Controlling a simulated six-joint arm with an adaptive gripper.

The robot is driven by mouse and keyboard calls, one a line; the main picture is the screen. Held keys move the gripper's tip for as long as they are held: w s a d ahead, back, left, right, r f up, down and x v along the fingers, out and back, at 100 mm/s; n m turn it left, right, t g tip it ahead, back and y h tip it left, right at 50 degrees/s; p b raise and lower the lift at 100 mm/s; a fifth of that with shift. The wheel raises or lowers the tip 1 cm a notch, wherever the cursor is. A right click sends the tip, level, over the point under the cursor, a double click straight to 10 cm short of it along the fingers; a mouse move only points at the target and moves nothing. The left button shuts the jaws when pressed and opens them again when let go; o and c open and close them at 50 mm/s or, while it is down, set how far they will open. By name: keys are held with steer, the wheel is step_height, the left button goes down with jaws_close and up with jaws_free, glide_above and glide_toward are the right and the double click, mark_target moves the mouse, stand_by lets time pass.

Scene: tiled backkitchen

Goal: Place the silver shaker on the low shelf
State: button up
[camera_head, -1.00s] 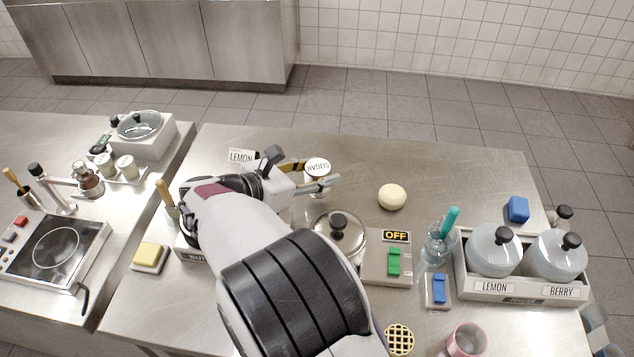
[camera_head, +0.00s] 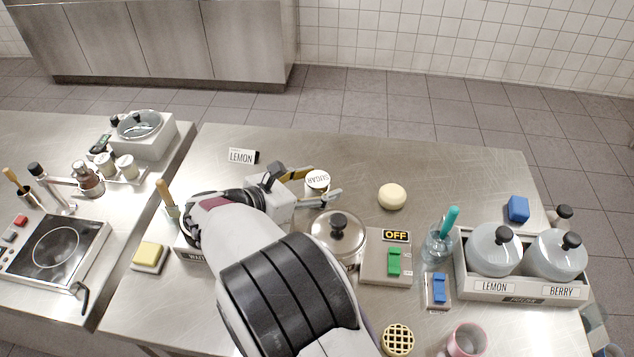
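A small round container with a white top marked SUGAR (camera_head: 317,180) stands on the steel table, right of my gripper. It is the only shaker-like thing near the gripper; whether it is the silver shaker I cannot tell, as its body is mostly hidden. My gripper (camera_head: 312,186) is open, one finger on the far side of this container and one on the near side. I cannot tell whether either finger touches it. A low tray-like stand (camera_head: 130,181) at the left holds two pale-topped jars and an amber bottle; whether it is the low shelf is unclear.
A lidded pot (camera_head: 338,232) stands just right of my arm, with a green switch box (camera_head: 390,258) beside it. A LEMON sign (camera_head: 241,156) and a cream ball (camera_head: 391,196) lie nearby. A caddy with jars (camera_head: 520,289) stands at right. The table's far middle is clear.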

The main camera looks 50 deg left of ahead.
steer(key=shift+r, duration=0.2)
steer(key=shift+s, duration=0.2)
steer(key=v, duration=1.1)
steer(key=shift+s+r, duration=0.15)
steer(key=shift+s, duration=0.15)
steer(key=shift+w, duration=0.1)
stand_by(0.5)
